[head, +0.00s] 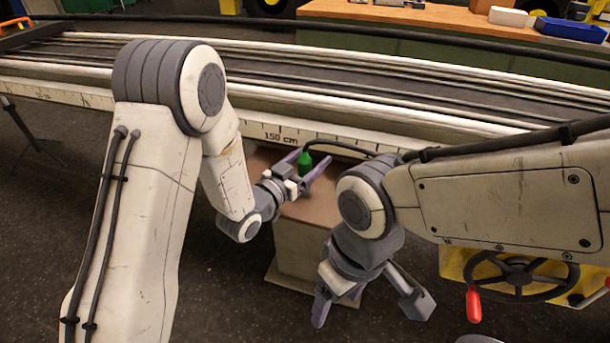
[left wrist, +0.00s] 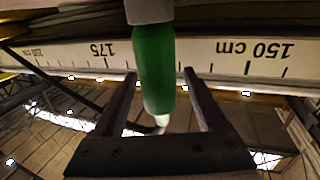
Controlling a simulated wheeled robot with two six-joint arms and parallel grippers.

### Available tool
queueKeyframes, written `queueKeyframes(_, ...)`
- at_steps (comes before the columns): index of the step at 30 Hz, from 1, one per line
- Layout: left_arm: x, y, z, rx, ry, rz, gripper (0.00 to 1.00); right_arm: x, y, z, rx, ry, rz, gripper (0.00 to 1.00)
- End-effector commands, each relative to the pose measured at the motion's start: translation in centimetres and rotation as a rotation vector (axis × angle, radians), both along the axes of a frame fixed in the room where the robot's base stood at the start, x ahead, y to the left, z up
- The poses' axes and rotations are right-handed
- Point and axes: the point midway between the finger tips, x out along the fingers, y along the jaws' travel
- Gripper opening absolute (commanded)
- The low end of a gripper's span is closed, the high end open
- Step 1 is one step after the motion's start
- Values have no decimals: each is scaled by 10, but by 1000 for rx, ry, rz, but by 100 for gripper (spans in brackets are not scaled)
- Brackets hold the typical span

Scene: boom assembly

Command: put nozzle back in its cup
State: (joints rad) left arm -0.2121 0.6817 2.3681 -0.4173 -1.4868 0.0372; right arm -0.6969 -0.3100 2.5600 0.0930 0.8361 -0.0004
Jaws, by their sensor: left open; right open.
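The green nozzle (head: 305,166) stands upright above the brown-topped block, beside the boom's scale. In the left wrist view, which is upside down, the nozzle (left wrist: 154,65) lies between my finger pads, with a pale tip and a grey piece at its other end. I cannot tell if that grey piece is the cup. My left gripper (head: 307,162) is open, one finger on each side of the nozzle. Gaps show beside it in the wrist view (left wrist: 159,76). My right gripper (head: 338,300) is open and empty, low in front of the block.
The long boom (head: 350,105) with a centimetre scale runs across behind the block (head: 335,212). A black hose (head: 345,146) arcs along its near side. A yellow unit with a handwheel (head: 517,277) stands at right. A workbench (head: 420,15) is at the back.

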Motion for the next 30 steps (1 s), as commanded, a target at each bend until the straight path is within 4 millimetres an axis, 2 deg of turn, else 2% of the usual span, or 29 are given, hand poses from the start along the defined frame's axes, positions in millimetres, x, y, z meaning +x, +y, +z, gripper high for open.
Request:
queueKeyframes(9, 5, -4, -1, 0, 1, -1, 74, 0, 0, 0, 0, 0, 0, 74)
queueKeyframes(15, 5, -4, -1, 0, 0, 0, 0, 0, 0, 0, 0, 0, 0, 74)
queueKeyframes(25, 5, -4, 2, -1, -2, 0, 0, 0, 0, 1, 0, 0, 0, 74)
queueKeyframes(30, 5, -4, 14, -1, -4, 0, 0, 0, 0, 4, 0, 0, 0, 74)
